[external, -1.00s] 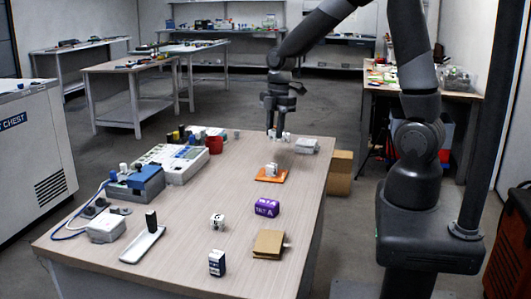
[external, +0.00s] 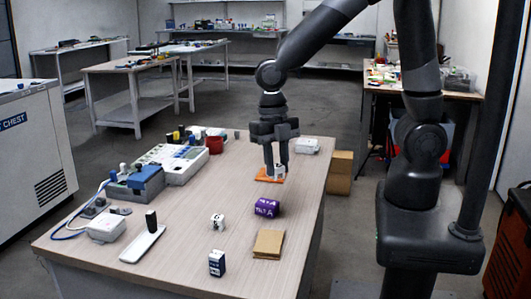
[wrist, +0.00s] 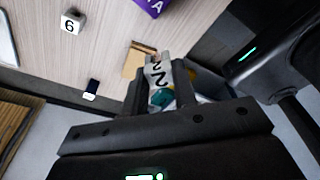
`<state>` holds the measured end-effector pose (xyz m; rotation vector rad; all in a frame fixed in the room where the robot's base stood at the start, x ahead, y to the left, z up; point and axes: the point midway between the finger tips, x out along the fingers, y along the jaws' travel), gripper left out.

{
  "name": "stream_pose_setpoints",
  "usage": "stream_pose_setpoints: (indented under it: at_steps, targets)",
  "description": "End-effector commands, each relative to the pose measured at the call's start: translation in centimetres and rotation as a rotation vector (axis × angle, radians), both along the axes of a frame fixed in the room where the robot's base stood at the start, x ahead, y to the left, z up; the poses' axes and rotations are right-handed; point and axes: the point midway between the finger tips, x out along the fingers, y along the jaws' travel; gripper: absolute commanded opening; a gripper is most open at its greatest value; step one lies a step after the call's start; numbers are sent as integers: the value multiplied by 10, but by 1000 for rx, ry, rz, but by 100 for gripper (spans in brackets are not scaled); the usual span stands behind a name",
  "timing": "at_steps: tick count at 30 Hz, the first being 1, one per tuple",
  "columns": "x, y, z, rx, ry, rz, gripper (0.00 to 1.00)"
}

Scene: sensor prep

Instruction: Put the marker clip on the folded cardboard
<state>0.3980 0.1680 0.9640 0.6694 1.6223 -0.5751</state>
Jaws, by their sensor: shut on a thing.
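My gripper (external: 277,174) is over the orange pad in the external view and points down. The clip (external: 279,171) also shows between the fingertips in the external view. I cannot tell whether it touches the pad. The folded cardboard (external: 268,243) lies flat near the table's front right, with its top clear. Its tan edge shows in the wrist view (wrist: 133,61), partly hidden by the clip and finger.
A purple block (external: 266,208) stands between the orange pad (external: 262,175) and the cardboard. A white numbered cube (external: 217,222) and a small dark-and-white box (external: 217,263) are to the left. A white tray (external: 142,244) and blue-grey device (external: 135,187) line the left side.

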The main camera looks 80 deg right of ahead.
Motion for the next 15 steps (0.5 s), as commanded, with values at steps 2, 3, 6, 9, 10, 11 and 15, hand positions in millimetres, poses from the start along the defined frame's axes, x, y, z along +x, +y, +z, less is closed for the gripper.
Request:
stream_pose_setpoints:
  at_steps: [2,3,6,9,10,11,15]
  targets:
    - [-3,17,-10,-1,5,9,4]
    - [-3,26,-16,0,4,8,4]
    - [-5,49,-30,-1,5,6,4]
    - [-6,72,-44,-1,5,6,4]
    - [-7,78,-47,0,3,4,4]
    - [-7,83,-50,-1,4,5,4]
    - [-7,100,-61,0,1,0,4]
